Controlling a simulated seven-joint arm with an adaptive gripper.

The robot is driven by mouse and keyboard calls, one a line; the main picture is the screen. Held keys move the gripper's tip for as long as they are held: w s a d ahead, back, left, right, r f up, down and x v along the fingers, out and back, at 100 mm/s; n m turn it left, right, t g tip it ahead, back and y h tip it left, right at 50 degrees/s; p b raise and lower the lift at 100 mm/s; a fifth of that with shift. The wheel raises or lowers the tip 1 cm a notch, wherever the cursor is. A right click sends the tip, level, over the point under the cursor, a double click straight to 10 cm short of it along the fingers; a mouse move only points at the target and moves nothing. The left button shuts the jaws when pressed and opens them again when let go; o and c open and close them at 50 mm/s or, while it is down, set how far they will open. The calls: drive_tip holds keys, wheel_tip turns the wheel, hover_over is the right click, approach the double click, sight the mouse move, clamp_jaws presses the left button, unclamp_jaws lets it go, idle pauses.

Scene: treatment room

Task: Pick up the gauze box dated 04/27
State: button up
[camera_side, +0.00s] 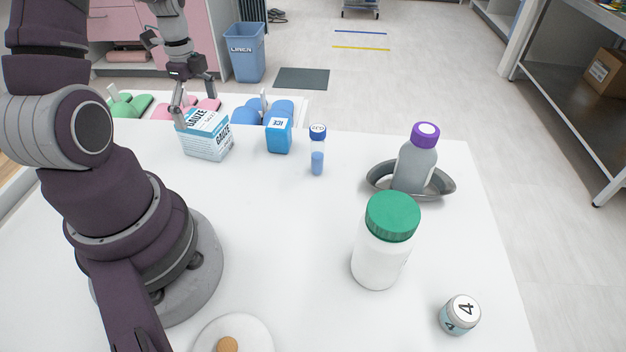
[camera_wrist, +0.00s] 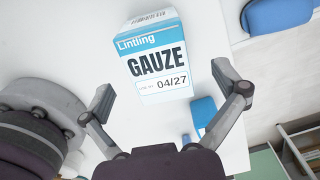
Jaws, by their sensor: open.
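The gauze box (camera_side: 207,136) is white with a blue band and stands upright near the far edge of the white table. In the wrist view the box (camera_wrist: 155,57) shows "Lintling GAUZE" and the date 04/27. My gripper (camera_side: 193,106) is open above the box in the side view, with its fingertips close to the box's top. In the wrist view my gripper (camera_wrist: 164,78) has one finger on each side of the box's lower part in the picture, with nothing held. I cannot tell whether a finger touches the box.
A blue ICE box (camera_side: 279,135) and a blue-capped vial (camera_side: 317,157) stand right of the gauze. A purple-capped bottle (camera_side: 414,165) stands at a grey ring-shaped dish (camera_side: 441,186). A green-lidded jar (camera_side: 380,254) and a small jar marked 4 (camera_side: 459,315) stand nearer.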

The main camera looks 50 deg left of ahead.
sight(201, 119)
wheel_tip(201, 119, down, 5)
drive_tip(key=shift+d+r, duration=0.1)
drive_tip(key=shift+d, duration=0.05)
drive_tip(key=c, duration=1.3)
